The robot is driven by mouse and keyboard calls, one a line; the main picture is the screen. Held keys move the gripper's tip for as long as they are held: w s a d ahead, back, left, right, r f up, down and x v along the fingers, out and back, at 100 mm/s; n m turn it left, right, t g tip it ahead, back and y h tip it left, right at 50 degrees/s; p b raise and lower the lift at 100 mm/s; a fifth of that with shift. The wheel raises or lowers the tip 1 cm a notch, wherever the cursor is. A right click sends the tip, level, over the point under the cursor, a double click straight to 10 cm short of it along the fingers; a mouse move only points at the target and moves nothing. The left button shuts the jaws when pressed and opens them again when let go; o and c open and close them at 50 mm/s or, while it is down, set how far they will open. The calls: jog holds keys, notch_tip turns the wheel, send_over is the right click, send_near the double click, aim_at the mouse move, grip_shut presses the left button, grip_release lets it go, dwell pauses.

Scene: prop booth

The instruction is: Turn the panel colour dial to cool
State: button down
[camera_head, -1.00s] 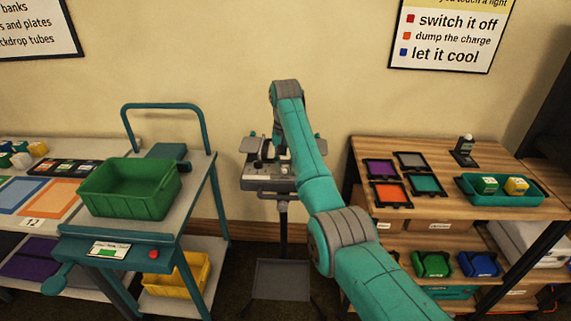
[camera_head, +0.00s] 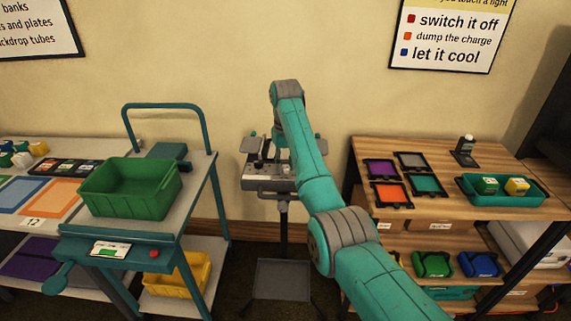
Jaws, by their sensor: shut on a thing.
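The control panel (camera_head: 252,182) is a grey box with small knobs and switches on top. It stands on a dark stand in the middle of the head view, against the wall. My teal and grey arm comes in from the lower right and bends down over the panel's right part. My gripper (camera_head: 282,167) is at the panel's top, small and mostly hidden behind my own arm. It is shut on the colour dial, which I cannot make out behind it. The dial's pointer and its markings cannot be read.
At left stands a cart with a green bin (camera_head: 130,188) and a teal handle rail. At right a wooden shelf (camera_head: 440,152) holds coloured frames and a teal tray (camera_head: 482,199). A flat grey plate (camera_head: 282,280) sits low on the stand. Wall behind the panel is close.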

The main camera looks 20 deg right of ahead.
jog(key=c, duration=0.9)
grip_release()
